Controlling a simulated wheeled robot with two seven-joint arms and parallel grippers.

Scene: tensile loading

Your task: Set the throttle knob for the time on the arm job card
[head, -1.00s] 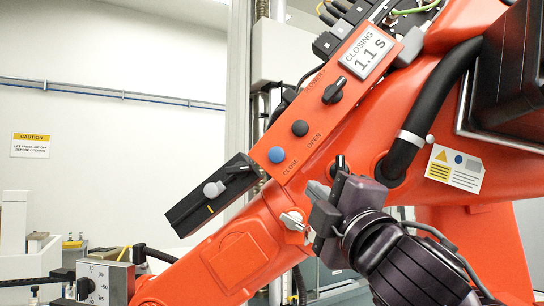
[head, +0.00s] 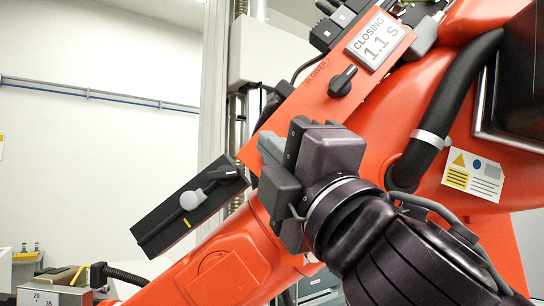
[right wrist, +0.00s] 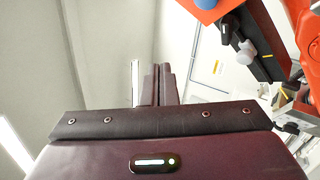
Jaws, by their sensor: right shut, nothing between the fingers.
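The arm job card (head: 378,40) is a white plate on the orange robot arm, reading "CLOSING 1.1 S". The throttle knob (head: 342,81) is a black pointer knob on the orange panel below and left of the card. Its long axis slants from lower left to upper right, and small lettering is beside it. My right gripper (head: 270,148) is shut and empty, below and left of the knob and apart from it in the picture. It hides the CLOSE and OPEN buttons in the head view. Its shut fingers (right wrist: 160,85) also show in the right wrist view. My left gripper is not in view.
A black box (head: 165,222) with a grey-ended lever juts from the panel's lower end. A thick black hose (head: 447,100) curves at the right. A white label with a yellow triangle (head: 473,176) is on the orange body. A blue button (right wrist: 207,3) shows in the right wrist view.

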